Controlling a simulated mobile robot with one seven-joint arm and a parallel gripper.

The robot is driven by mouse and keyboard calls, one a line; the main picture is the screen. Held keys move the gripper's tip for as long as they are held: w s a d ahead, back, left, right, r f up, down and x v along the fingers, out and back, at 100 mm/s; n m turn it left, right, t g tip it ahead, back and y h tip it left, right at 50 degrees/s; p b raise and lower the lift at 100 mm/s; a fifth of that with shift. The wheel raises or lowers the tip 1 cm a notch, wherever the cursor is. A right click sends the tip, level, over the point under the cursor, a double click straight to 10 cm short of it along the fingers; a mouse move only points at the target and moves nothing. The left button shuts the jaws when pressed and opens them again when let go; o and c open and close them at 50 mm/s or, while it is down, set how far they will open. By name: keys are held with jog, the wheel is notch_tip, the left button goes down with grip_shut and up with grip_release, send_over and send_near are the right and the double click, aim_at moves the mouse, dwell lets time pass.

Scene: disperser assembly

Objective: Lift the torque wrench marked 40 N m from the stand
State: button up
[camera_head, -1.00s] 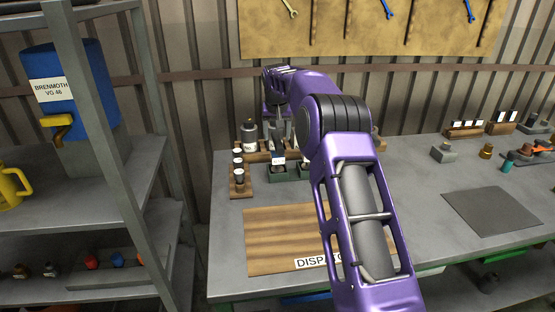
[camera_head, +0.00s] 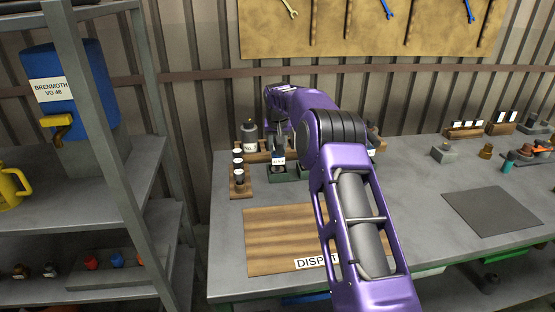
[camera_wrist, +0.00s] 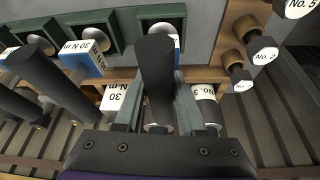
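In the wrist view a dark cylindrical handle (camera_wrist: 157,75) stands between the two fingers of my gripper (camera_wrist: 158,100). The fingers are apart, one on each side of it, and do not look closed on it. A blue and white label behind this handle is mostly hidden, so I cannot read its mark. To its left is a wrench with a dark handle (camera_wrist: 50,82) and a blue block marked 30 N m (camera_wrist: 86,58). No 40 N m mark is readable. In the head view my gripper (camera_head: 280,140) is low over the stand (camera_head: 283,174), partly hidden by my arm.
A wooden rack with numbered pieces (camera_wrist: 238,58) is close on the right in the wrist view. The wooden dispatch board (camera_head: 285,235) is clear.

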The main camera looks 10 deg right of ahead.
grip_shut()
jog(key=shift+r, duration=0.1)
dwell(0.9)
